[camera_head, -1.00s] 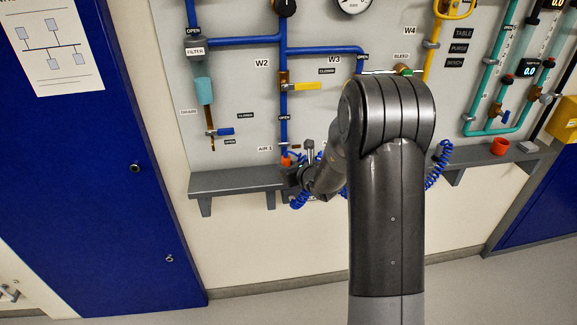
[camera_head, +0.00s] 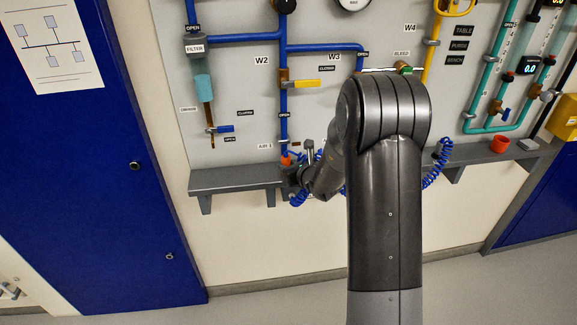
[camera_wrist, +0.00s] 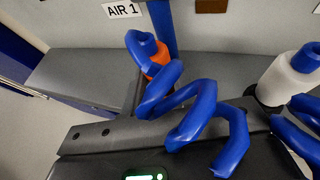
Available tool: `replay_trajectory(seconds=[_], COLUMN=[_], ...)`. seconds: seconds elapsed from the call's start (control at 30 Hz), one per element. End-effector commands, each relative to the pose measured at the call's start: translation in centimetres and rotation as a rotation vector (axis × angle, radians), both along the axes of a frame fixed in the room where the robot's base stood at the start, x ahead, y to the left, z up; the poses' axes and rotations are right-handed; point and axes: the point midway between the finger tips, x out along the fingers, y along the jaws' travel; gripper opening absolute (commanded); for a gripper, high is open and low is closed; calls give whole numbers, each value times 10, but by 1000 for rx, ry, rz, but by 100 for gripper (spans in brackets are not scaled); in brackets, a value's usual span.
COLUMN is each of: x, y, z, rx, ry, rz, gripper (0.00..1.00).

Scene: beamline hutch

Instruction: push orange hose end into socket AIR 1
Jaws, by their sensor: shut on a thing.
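The orange hose end (camera_wrist: 157,62) is at the lower end of the blue pipe under the AIR 1 label (camera_wrist: 122,9) in the wrist view. Its blue coiled hose (camera_wrist: 205,110) loops in front of my gripper. In the head view the orange end (camera_head: 287,160) shows just below the AIR 1 pipe (camera_head: 284,138). My gripper (camera_head: 291,177) is shut on the orange hose end, just above the shelf. The fingertips are mostly hidden by the coil and the gripper body. The socket's mouth is hidden, so I cannot tell how deep the end sits.
A grey shelf (camera_head: 235,179) runs below the panel. A white hose end (camera_wrist: 290,75) with a blue hose stands to the right, close to my gripper. A yellow-handled valve (camera_head: 305,84) is above. An orange cup (camera_head: 500,144) stands on the right part of the shelf.

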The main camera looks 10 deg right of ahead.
Motion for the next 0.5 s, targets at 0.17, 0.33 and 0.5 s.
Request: replay_trajectory(seconds=[0.17,0.33,0.5], x=[0,0,0], y=[0,0,0], z=[-3,-2,-2], rx=[0,0,0], ry=[-1,-1,-1], rz=[0,0,0], gripper=[0,0,35])
